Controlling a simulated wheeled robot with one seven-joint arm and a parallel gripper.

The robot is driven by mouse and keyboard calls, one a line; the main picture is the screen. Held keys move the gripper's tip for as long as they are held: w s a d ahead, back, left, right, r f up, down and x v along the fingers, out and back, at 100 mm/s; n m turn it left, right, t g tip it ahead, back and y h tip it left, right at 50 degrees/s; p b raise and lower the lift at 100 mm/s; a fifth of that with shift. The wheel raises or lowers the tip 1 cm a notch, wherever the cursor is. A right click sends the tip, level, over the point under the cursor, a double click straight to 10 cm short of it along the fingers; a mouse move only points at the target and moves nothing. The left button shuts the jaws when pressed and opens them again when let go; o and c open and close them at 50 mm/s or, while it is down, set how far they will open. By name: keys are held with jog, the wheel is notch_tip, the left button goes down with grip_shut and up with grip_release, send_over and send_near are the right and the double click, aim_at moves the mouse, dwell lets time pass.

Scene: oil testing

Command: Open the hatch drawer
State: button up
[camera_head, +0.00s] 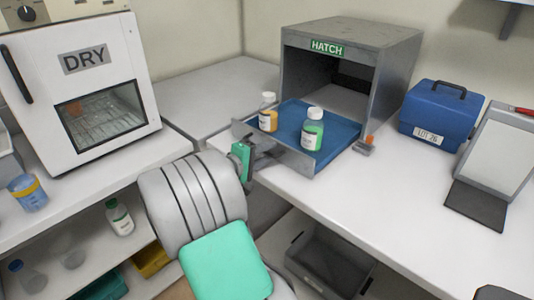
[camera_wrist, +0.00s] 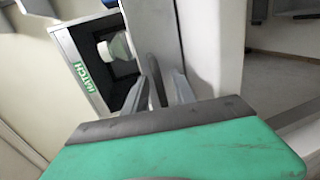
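The grey hatch box (camera_head: 390,62), with a green HATCH label, stands at the back of the white counter. Its drawer (camera_head: 285,158) is pulled far out toward me; its floor is blue. My gripper (camera_head: 254,153) is at the drawer's front, partly hidden by my arm. In the wrist view, my gripper's fingers (camera_wrist: 167,90) lie on either side of a dark curved handle (camera_wrist: 154,75); whether they press on it is unclear.
A blue case (camera_head: 438,115) and a tilted grey-framed panel (camera_head: 500,150) stand to the right of the hatch. The white DRY oven (camera_head: 85,90) is at left. A grey bin (camera_head: 325,262) is below the counter. Counter right of the drawer is mostly clear.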

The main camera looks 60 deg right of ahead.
jog(key=v, duration=0.7)
jog(key=shift+a, duration=0.4)
jog(key=shift+w+r, duration=0.1)
